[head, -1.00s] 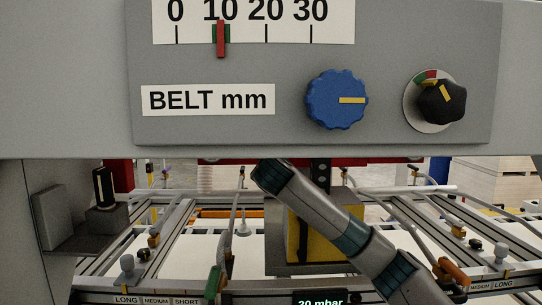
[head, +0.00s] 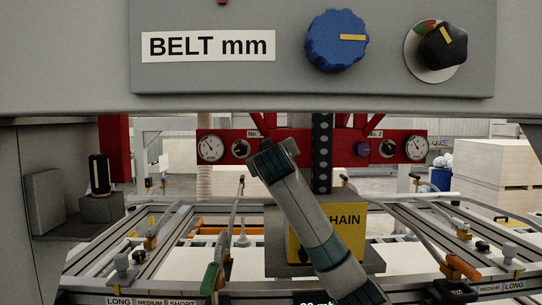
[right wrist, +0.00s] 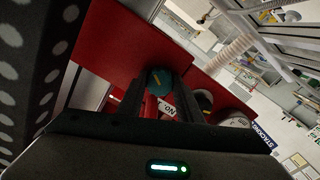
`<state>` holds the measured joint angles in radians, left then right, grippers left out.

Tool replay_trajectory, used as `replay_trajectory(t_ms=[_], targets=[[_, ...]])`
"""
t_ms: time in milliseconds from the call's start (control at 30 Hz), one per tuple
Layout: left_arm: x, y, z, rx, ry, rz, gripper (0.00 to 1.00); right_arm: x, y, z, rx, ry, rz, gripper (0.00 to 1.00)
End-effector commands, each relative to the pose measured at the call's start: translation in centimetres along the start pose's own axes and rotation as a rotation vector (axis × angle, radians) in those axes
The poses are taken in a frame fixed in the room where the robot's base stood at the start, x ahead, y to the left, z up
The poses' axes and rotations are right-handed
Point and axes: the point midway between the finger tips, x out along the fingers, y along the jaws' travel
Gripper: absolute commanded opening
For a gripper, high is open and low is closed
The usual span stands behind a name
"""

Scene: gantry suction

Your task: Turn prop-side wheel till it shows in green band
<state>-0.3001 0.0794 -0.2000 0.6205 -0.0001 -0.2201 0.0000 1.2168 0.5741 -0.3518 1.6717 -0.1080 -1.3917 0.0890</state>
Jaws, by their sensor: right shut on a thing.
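In the right wrist view my right gripper (right wrist: 162,88) has its two dark fingers shut on a round teal wheel (right wrist: 164,80) with a yellow mark on its face. The wheel sits at a red plate (right wrist: 118,50), beside a label partly reading "NO". In the head view my right arm slants up to the red beam (head: 400,137); its end covers this spot, so the gripper and wheel are hidden. A black knob (head: 240,148) and a white gauge (head: 210,148) sit left of the arm's end. The gauge's bands are too small to read. My left gripper is not in view.
Close in front is a grey panel (head: 300,80) with a blue knob (head: 337,40) and a black knob (head: 443,46) on a red-and-green dial. A yellow box (head: 345,225) stands below.

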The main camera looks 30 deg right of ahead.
Motion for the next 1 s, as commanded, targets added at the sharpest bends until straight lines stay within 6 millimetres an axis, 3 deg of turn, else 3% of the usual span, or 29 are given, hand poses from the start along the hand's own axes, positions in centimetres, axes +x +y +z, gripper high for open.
replay_trajectory(t_ms=[267, 300, 367, 767, 1000], targets=[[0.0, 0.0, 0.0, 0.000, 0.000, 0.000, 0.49, 0.0, -0.1, 0.1, -0.001, -0.002, -0.001, 0.10], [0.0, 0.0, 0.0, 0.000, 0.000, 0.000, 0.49, 0.0, -0.1, 0.1, -0.001, -0.002, -0.001, 0.42], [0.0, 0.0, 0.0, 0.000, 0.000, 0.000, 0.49, 0.0, -0.1, 0.1, -0.001, -0.002, -0.001, 0.51], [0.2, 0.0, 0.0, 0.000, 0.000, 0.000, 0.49, -0.3, -0.1, 0.0, -0.001, 0.001, 0.000, 0.51], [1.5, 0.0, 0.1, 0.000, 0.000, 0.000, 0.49, -2.5, -0.2, 0.2, 0.001, 0.003, 0.000, 0.51]])
